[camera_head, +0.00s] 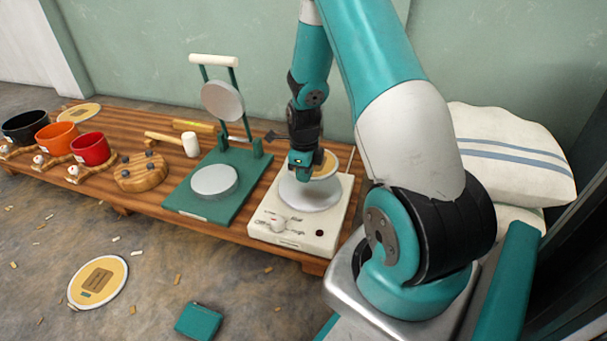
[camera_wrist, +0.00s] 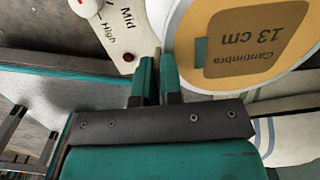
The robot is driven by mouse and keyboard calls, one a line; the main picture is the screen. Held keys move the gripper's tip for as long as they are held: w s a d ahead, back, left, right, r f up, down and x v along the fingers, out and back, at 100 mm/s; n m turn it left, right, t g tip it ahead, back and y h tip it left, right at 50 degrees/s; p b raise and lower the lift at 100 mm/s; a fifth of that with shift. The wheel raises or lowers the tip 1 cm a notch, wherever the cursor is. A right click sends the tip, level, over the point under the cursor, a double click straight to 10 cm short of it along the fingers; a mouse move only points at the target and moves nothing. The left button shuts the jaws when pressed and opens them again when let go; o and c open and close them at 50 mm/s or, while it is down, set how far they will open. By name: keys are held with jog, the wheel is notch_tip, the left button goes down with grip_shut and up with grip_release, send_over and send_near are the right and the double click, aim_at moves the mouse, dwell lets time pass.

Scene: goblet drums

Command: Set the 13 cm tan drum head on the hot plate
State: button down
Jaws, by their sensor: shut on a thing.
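The tan drum head with a pale rim (camera_wrist: 256,40) faces the wrist camera, its label reading "Cantimbra 13 cm" upside down. In the head view its tan face (camera_head: 326,164) shows partly behind my gripper (camera_head: 300,163). My gripper, also in the wrist view (camera_wrist: 158,75), is shut at the edge of this drum head; the fingers hide the gripped part. The hot plate (camera_head: 268,229) is a cream box with a round silver plate, knob and red light. The drum head is over the plate's back part; I cannot tell whether they touch.
Left of the hot plate stands a green press (camera_head: 200,208) with its round upper plate raised. A mallet (camera_head: 189,144), a wooden block (camera_head: 141,172) and coloured drum shells (camera_head: 90,148) share the bench. Another drum head (camera_head: 98,282) lies on the floor. A cushion (camera_head: 510,155) is at right.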

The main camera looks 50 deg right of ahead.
jog(key=b, duration=0.5)
send_over(303, 205)
notch_tip(303, 205, down, 7)
jog(key=shift+s+d+f, duration=0.1)
jog(key=shift+f, duration=0.6)
jog(key=shift+f+p, duration=0.25)
jog(key=shift+p, duration=0.05)
jog(key=c, duration=1.2)
grip_release()
jog(key=shift+r, duration=0.1)
notch_tip(303, 205, up, 17)
jog(key=p, duration=1)
jog(key=shift+r, duration=0.15)
